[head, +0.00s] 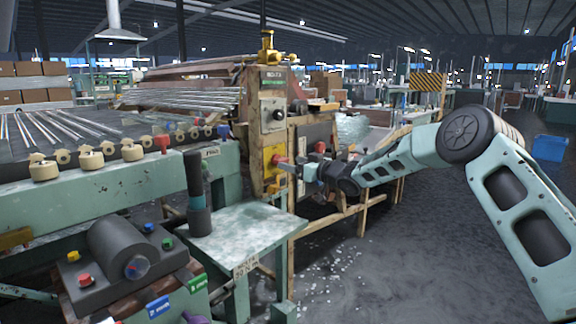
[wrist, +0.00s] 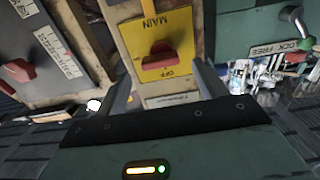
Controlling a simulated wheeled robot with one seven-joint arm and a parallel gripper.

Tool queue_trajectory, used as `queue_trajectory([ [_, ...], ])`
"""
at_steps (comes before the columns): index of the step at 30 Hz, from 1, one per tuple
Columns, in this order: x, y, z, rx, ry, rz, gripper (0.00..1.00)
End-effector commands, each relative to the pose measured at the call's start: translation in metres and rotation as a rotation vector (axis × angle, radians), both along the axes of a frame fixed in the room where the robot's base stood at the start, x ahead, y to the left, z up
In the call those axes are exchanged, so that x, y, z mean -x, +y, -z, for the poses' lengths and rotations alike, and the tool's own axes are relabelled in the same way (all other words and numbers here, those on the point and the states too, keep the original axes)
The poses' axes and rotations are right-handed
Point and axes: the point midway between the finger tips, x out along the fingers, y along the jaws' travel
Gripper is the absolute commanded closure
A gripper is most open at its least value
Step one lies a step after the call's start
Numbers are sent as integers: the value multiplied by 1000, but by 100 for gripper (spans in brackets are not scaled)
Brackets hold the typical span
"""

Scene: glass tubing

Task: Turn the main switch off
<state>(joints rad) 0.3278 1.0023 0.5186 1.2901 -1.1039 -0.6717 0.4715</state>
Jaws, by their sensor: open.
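The main switch is a red knob (wrist: 168,54) on a yellow plate (wrist: 182,24) marked MAIN and OFF. In the wrist view its grip lies roughly crosswise, between the two words. The red knob also shows in the head view (head: 278,160), on the yellow face of the machine's post. My gripper (wrist: 162,72) is open, its two fingers on either side of the knob in the wrist view. In the head view my gripper (head: 290,167) is right at the panel. I cannot tell whether the fingers touch the knob. Nothing is held.
A grey panel with a red handle (wrist: 18,72) is at the left of the wrist view. In the head view, a small table (head: 240,235) stands before the post. The floor (head: 420,260) at right is open.

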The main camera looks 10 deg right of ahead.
Motion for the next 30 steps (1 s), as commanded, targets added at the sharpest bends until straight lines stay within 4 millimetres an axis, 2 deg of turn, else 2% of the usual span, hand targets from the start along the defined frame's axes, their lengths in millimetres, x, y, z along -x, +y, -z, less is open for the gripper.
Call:
queue_trajectory([
  [6, -19, 14, 0, -2, -1, -1, 29],
  [18, -24, 18, 0, -1, 1, 0, 29],
  [19, -24, 18, 0, -1, 1, 0, 35],
  [23, -24, 17, 0, -1, 1, 0, 71],
  [24, -24, 17, 0, -1, 1, 0, 74],
  [30, -24, 17, 0, 6, -4, 0, 74],
])
